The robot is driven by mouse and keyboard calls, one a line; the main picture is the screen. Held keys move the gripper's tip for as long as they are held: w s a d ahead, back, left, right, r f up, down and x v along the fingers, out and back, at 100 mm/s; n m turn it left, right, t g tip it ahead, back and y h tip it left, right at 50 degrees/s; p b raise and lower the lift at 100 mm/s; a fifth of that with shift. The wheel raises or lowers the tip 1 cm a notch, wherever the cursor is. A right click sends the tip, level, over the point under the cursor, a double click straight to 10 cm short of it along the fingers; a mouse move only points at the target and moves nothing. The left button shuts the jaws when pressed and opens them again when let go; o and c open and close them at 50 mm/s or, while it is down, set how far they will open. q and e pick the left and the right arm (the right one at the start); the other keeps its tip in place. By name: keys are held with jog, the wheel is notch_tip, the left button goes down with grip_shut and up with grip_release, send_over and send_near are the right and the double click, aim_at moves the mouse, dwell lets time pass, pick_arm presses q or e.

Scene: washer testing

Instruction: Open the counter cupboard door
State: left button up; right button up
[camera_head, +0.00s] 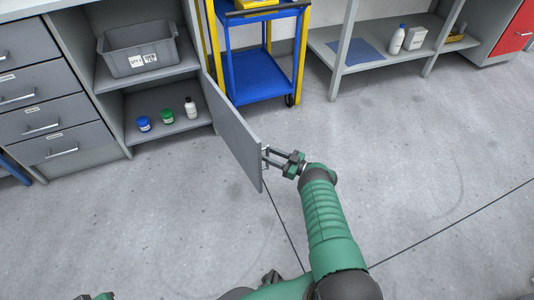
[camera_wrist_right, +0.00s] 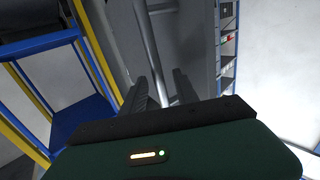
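The grey counter cupboard door (camera_head: 236,130) stands swung wide out from the counter, with the shelves behind it in open view. My right gripper (camera_head: 267,157) is at the door's outer face, near its free edge. In the right wrist view a metal bar handle (camera_wrist_right: 147,35) runs between the two fingers (camera_wrist_right: 164,88). The fingers stand apart, with a gap seen beside the bar; firm contact is not visible. At the bottom left of the head view, a small green and dark part (camera_head: 98,297) seems to be my left gripper, mostly cut off.
The cupboard holds a grey bin (camera_head: 140,50) above and a blue-lidded jar (camera_head: 144,124), a green-lidded jar (camera_head: 167,116) and a white bottle (camera_head: 191,108) below. A blue and yellow trolley (camera_head: 255,78) stands behind the door. The floor (camera_head: 420,150) at right is clear.

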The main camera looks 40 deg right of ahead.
jog(key=p+v, duration=0.3)
jog(key=v, duration=1.2)
jog(key=shift+s+d, duration=0.1)
jog(key=shift+d, duration=0.05)
